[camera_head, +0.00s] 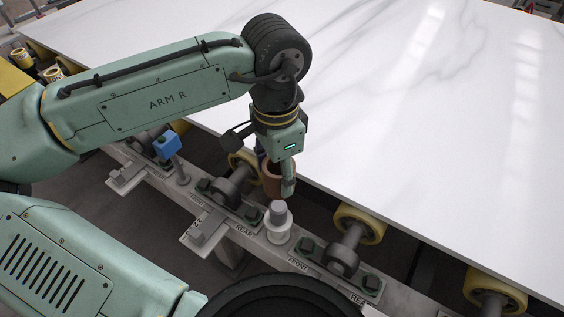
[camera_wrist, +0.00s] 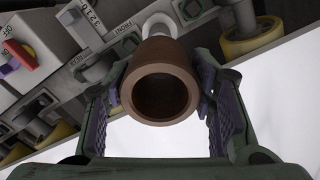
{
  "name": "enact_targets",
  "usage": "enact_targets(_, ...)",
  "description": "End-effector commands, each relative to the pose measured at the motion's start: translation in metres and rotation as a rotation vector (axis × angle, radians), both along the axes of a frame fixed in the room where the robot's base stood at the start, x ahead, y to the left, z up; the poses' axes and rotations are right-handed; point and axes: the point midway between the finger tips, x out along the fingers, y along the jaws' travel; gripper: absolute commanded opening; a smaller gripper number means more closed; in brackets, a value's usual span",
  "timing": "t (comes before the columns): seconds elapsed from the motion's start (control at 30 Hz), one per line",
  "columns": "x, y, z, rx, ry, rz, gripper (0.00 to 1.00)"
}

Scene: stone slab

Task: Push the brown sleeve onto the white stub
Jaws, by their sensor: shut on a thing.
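The brown sleeve (camera_head: 271,183) is held between the fingers of my gripper (camera_head: 276,176), which is shut on it. In the wrist view the sleeve (camera_wrist: 161,52) shows its open near end, with a purple-padded finger on each side. The white stub (camera_head: 278,228) stands upright on the grey rail, with a greyer top part. In the head view the sleeve is above and slightly left of the stub's top. In the wrist view part of the stub (camera_wrist: 158,20) shows past the sleeve's far end. Whether the two touch, I cannot tell.
A large white stone slab (camera_head: 420,110) lies close behind the gripper. Yellow rollers (camera_head: 358,224) and brackets line the grey rail (camera_head: 215,215). A blue block (camera_head: 166,146) sits on a post at left. Labels along the rail read FRONT and REAR.

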Motion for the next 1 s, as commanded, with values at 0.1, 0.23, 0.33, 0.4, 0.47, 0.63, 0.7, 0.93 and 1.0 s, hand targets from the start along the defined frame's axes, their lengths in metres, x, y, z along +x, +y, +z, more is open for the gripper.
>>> enact_targets(0.1,0.000,0.000,0.000,0.000,0.000,0.000,0.20)
enact_targets(0.23,0.000,0.000,0.001,0.000,0.000,0.000,0.20)
enact_targets(0.33,-0.001,0.001,0.001,0.001,0.003,0.000,0.20)
enact_targets(0.4,-0.001,0.002,-0.009,0.003,0.003,0.000,0.20)
enact_targets(0.47,-0.001,0.002,-0.015,0.004,0.002,0.000,0.20)
enact_targets(0.63,-0.001,0.002,-0.032,0.004,0.003,0.001,0.20)
enact_targets(0.7,-0.001,0.002,-0.039,0.004,0.002,0.001,0.20)
enact_targets(0.93,-0.001,0.002,-0.054,0.004,0.002,0.001,0.20)
enact_targets(1.0,-0.001,0.002,-0.057,0.004,0.002,0.001,0.20)
